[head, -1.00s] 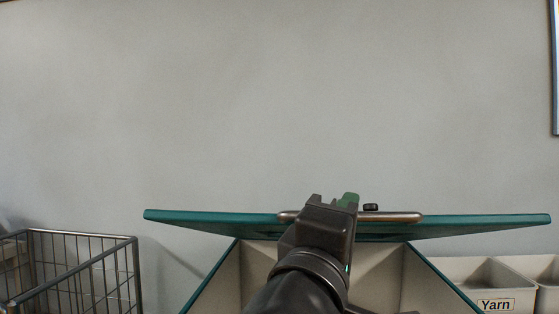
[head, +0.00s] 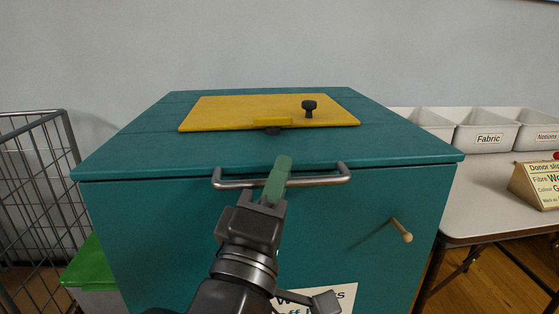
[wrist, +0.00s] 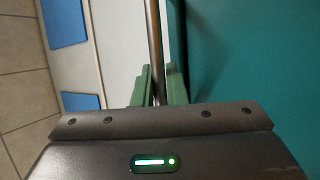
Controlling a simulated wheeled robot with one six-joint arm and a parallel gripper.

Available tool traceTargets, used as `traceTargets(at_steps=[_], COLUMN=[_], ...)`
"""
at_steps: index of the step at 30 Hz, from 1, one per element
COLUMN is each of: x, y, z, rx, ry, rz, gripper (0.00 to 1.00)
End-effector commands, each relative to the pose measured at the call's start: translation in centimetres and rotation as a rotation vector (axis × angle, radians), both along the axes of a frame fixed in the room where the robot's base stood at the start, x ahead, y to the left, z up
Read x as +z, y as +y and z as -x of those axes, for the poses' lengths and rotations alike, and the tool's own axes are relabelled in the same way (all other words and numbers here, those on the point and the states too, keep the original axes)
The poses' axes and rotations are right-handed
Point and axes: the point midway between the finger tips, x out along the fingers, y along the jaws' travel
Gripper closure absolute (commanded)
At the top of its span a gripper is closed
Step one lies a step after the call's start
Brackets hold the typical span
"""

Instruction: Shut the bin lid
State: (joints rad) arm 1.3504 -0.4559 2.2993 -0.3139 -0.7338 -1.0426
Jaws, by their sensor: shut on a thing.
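The teal bin (head: 150,240) stands in front of me in the head view. Its lid (head: 395,145) lies flat across the top, with only a thin dark line between its front edge and the bin body. A metal bar handle (head: 325,180) runs along the lid's front edge. My gripper (head: 278,180) is shut on this handle near its middle. In the wrist view, the green fingers of my gripper (wrist: 158,75) sit on either side of the handle bar (wrist: 153,35). The inside of the bin is hidden.
A yellow panel (head: 220,110) with a black knob (head: 309,107) is on the lid. A wooden peg (head: 401,231) sticks out of the bin's front. A wire cage (head: 35,180) stands left. A table (head: 465,210) with white bins (head: 485,140) stands right.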

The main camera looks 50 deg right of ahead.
Motion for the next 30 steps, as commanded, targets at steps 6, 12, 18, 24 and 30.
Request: traceTargets(at_steps=[6,12,18,24,30], x=[-1.4,-1.8,-2.0,-1.8,-1.6], y=[0.1,0.0,0.0,0.0,0.0], z=[0.2,0.2,0.3,0.3,0.2], rx=[-0.008,-0.013,-0.014,-0.013,-0.012], ry=[-0.014,-0.013,-0.012,-0.013,-0.015], rz=[0.007,0.001,-0.002,0.001,0.005], gripper=[1.00,1.00,1.00,0.67,0.67])
